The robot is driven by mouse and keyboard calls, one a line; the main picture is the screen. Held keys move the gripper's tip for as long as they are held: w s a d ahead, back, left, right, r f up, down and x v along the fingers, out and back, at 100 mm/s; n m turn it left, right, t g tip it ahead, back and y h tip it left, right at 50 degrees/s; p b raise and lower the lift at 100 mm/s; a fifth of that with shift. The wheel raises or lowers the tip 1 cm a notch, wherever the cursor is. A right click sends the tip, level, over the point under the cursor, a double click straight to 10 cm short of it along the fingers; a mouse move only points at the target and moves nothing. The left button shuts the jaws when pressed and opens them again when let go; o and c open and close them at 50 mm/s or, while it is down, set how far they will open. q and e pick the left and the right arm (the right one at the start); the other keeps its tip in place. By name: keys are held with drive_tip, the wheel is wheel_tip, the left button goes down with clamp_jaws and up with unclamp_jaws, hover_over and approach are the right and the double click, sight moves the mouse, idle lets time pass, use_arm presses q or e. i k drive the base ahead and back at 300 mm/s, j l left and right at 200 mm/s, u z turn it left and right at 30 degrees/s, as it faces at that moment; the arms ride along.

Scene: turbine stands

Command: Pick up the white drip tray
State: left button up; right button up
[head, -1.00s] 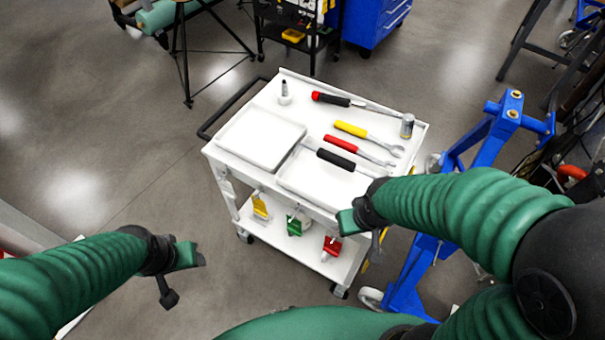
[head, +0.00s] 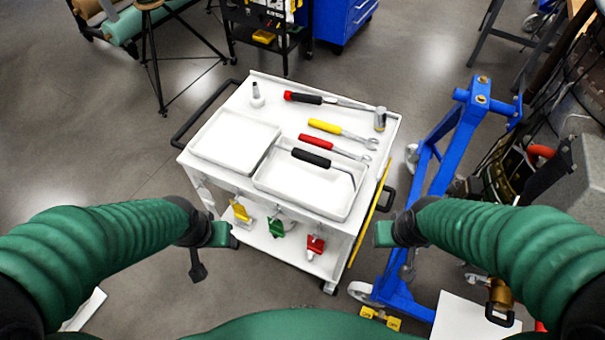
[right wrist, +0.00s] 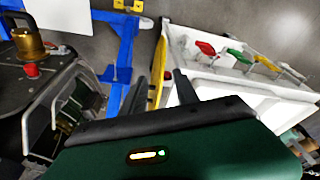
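Two shallow white trays sit on top of a white cart in the head view. The left tray (head: 235,140) is empty. The right tray (head: 292,198) has a black-handled tool (head: 312,158) lying in or across it. I cannot tell which one is the drip tray. My left gripper (head: 224,236) is in front of the cart's front left side, apart from both trays. My right gripper (head: 384,235) is to the right of the cart's near right corner. In the right wrist view its two dark fingers (right wrist: 158,80) stand apart with nothing between them. The left fingers' opening is unclear.
Red-handled (head: 318,142) and yellow-handled (head: 325,126) tools, a red-and-black screwdriver (head: 304,98), a small can (head: 380,119) and a small white bottle (head: 257,98) stand or lie on the cart. A blue stand (head: 446,140) is close on the right. Floor is open at left.

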sight(326, 183)
drive_tip(key=j+z, duration=0.15)
drive_tip(key=j, duration=0.25)
drive_tip(key=k+j+z, duration=0.15)
drive_tip(key=j, duration=0.2)
drive_tip(key=k+j+z, duration=0.15)
drive_tip(key=j, duration=0.25)
drive_tip(key=i+j, duration=0.35)
drive_tip(key=i, duration=0.15)
